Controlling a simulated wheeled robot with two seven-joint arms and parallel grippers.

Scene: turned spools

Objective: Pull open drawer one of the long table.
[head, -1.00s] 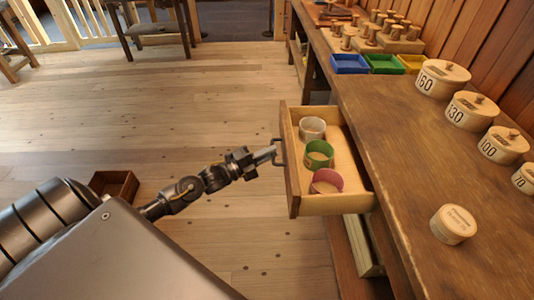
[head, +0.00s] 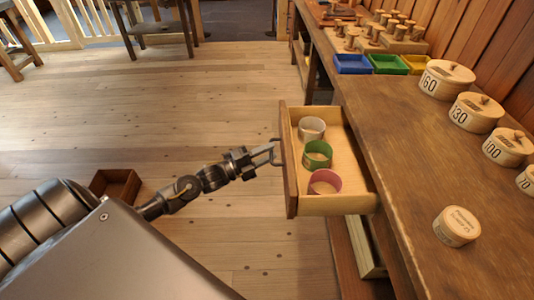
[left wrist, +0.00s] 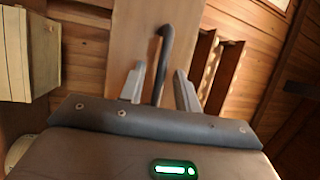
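The drawer (head: 341,203) of the long table (head: 440,150) stands pulled out to the left, over the floor. It holds a white ring (head: 311,128), a green ring (head: 318,155) and a pink ring (head: 325,182). My left gripper (head: 271,153) is at the dark handle on the drawer front (head: 288,170). In the left wrist view, the gripper's fingers (left wrist: 159,88) are spread, with the dark handle (left wrist: 163,50) between them and gaps on both sides. My right gripper is not in view.
On the table top are round numbered boxes (head: 474,112), a small round box (head: 457,226), a blue tray (head: 352,64), a green tray (head: 389,64) and several wooden spools. A brown box (head: 116,187) sits on the floor at left. The floor left of the drawer is mostly clear.

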